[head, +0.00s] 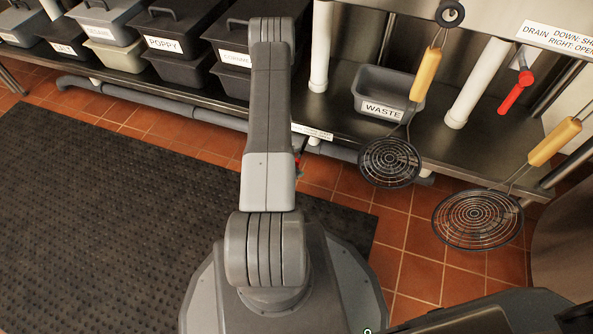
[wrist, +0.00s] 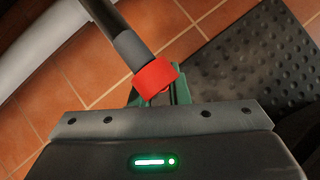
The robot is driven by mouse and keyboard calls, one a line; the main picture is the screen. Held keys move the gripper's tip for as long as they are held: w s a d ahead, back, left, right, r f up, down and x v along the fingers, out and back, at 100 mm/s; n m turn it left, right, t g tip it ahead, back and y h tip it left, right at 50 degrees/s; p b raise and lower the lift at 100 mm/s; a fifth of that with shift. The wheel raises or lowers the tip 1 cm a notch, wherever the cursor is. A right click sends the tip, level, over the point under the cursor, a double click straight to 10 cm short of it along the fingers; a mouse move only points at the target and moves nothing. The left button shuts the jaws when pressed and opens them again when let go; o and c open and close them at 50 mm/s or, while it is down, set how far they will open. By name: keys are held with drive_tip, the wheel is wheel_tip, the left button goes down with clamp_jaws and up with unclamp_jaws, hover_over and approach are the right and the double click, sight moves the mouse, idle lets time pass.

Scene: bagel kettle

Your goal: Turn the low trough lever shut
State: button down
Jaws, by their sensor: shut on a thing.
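The low trough lever shows in the wrist view as a red grip (wrist: 155,76) on a dark grey shaft (wrist: 130,45) that runs to the upper left. My gripper (wrist: 160,94), with green fingers, is shut on the red grip. In the head view my arm hides most of the gripper. Only a sliver of red and green shows beside the arm, below the low shelf. A small white label (head: 312,132) sits on the shelf edge above it, its text too small to read. Which way the lever points cannot be told from the head view.
A grey pipe (head: 185,108) runs low under the steel shelf. A second red lever (head: 515,92) hangs on the right under a DRAIN label (head: 558,38). Two wire skimmers (head: 390,163) (head: 478,219) hang nearby. A WASTE bin (head: 383,107) stands on the shelf. A black mat (head: 100,200) covers the floor left.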

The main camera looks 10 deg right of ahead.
drive_tip(key=c, duration=1.4)
unclamp_jaws()
drive_tip(key=shift+r, duration=0.1)
drive_tip(key=p+v, duration=0.4)
drive_tip(key=v, duration=0.9)
drive_tip(key=shift+a+r, duration=0.2)
drive_tip(key=shift+a, duration=0.1)
drive_tip(key=b+x, duration=0.4)
drive_tip(key=x, duration=1)
drive_tip(key=shift+s+d, duration=0.1)
drive_tip(key=shift+d, duration=0.05)
drive_tip(key=shift+r, duration=0.1)
